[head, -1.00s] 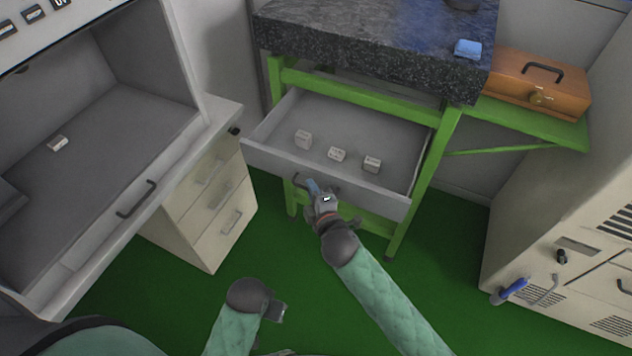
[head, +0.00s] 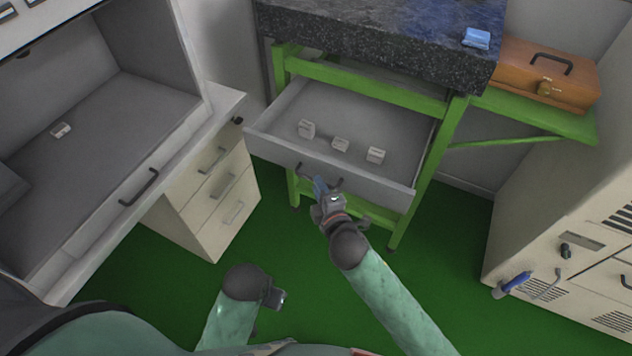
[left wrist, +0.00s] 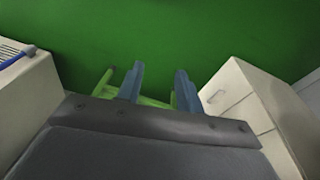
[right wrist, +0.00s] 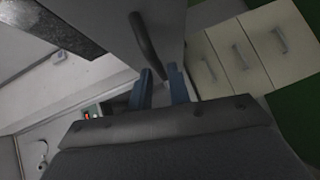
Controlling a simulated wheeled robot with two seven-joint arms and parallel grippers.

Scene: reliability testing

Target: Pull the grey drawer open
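The grey drawer (head: 370,188) sits under the dark stone-topped green table and stands pulled out, its inside showing. Its dark handle (head: 303,168) is on the front panel; the handle also shows in the right wrist view (right wrist: 146,42). My right gripper (head: 320,184) is at the handle, its blue fingers parted, with a gap between them in the right wrist view (right wrist: 160,72). The handle's near end appears between or just beyond the fingertips; contact is unclear. My left gripper (left wrist: 160,68) is open and empty, low over the floor, away from the drawer.
A beige drawer cabinet (head: 222,195) stands left of the table, a beige cabinet (head: 560,215) at right. An orange case (head: 547,75) rests on the green side shelf. Green floor (head: 460,250) is free in front.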

